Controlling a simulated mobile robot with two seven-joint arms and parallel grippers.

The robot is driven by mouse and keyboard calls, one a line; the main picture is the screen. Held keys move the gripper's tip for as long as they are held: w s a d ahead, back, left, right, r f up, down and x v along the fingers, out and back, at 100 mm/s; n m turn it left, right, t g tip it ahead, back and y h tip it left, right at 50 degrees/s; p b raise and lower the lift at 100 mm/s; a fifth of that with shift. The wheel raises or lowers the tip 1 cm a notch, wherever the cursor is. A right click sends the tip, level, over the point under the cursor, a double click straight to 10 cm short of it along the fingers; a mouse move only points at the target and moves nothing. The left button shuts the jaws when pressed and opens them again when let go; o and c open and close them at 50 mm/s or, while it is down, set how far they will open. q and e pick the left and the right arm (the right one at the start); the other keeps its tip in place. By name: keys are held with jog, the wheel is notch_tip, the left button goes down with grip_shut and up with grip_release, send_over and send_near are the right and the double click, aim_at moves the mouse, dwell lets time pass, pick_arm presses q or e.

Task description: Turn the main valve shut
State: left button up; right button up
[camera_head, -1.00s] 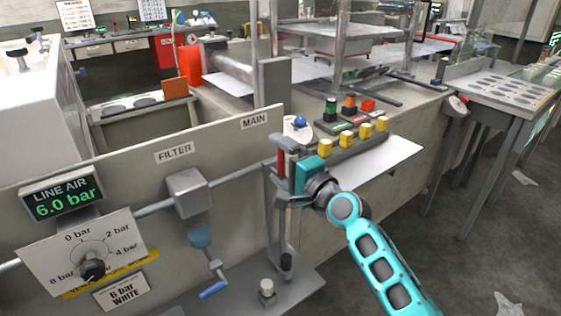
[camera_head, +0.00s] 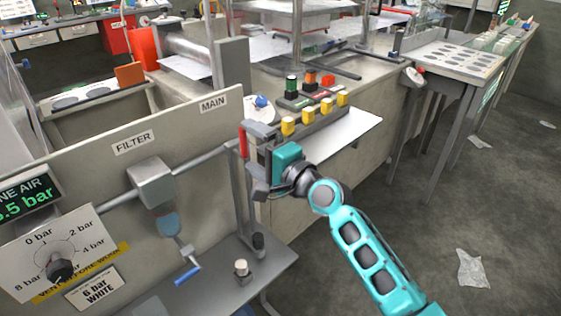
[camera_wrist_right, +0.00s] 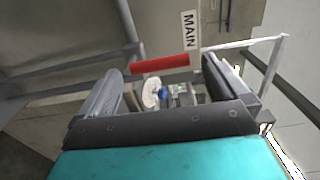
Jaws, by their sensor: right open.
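The main valve's red lever (camera_head: 243,142) stands upright in the head view, at the right end of the grey pipe below the MAIN label (camera_head: 213,104). My right gripper (camera_head: 257,159) is at the lever, with grey fingers above and below. In the right wrist view, the red lever (camera_wrist_right: 160,64) lies across the space between the tips of my open right gripper (camera_wrist_right: 166,72). I cannot tell whether a finger touches it. The valve body is mostly hidden. The line air display (camera_head: 22,204) shows a reading ending in .5 bar. My left gripper is not in view.
A filter (camera_head: 152,182) with a blue bowl and a pressure dial (camera_head: 60,258) sit left along the panel. A grey shelf (camera_head: 215,285) with small knobs lies below. Yellow buttons (camera_head: 288,126) stand close behind my gripper.

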jog(key=v, duration=0.9)
jog(key=shift+p, duration=0.3)
